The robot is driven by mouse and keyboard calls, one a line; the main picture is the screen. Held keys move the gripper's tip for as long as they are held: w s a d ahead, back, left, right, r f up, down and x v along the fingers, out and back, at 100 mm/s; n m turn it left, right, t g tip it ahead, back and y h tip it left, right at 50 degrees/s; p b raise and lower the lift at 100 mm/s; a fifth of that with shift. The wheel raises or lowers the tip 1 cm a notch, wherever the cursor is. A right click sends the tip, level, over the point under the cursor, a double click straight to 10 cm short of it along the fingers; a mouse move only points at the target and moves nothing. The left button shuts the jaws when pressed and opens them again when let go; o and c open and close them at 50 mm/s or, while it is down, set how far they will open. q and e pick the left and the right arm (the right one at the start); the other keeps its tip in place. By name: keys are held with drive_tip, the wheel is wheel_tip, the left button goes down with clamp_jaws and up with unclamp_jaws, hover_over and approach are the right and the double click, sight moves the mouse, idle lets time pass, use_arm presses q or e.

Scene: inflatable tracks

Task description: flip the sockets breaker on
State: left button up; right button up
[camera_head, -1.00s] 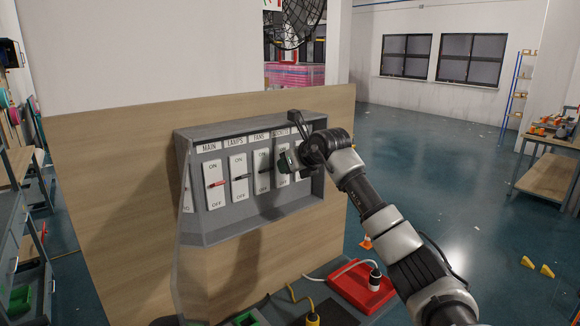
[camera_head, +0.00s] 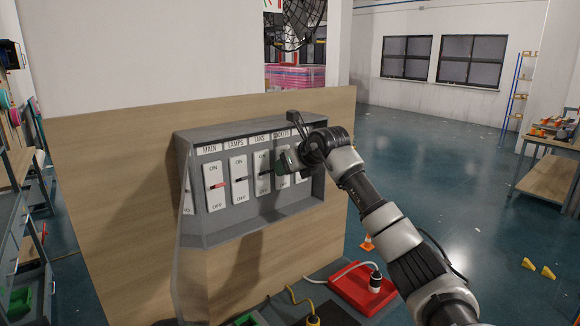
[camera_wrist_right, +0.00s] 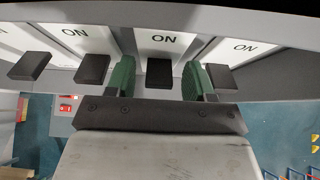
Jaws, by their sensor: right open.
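The grey breaker panel (camera_head: 250,226) is on a wooden board, with white breaker plates labelled MAIN, LAMPS, FANS and SOCKETS. My right gripper (camera_head: 285,161) is in front of the SOCKETS breaker and hides most of it. In the right wrist view its two green fingers (camera_wrist_right: 160,80) are open, one on each side of a black lever (camera_wrist_right: 159,72) below an ON mark. This seems to be the SOCKETS lever. Gaps show between it and the fingers. I cannot tell its on or off position. My left gripper is not in view.
The FANS lever (camera_wrist_right: 92,68) is close to the left finger, and another black lever (camera_wrist_right: 218,77) is close to the right finger. The MAIN lever (camera_head: 217,185) is red. The panel's side walls and top enclose the breakers. A red socket box (camera_head: 354,290) with a plug is below.

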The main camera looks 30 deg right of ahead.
drive_tip(key=shift+s+r+b, duration=0.15)
drive_tip(key=shift+s+b, duration=0.1)
drive_tip(key=shift+b, duration=0.05)
drive_tip(key=b+v, duration=0.4)
drive_tip(key=v, duration=0.6)
drive_tip(key=shift+b, duration=0.35)
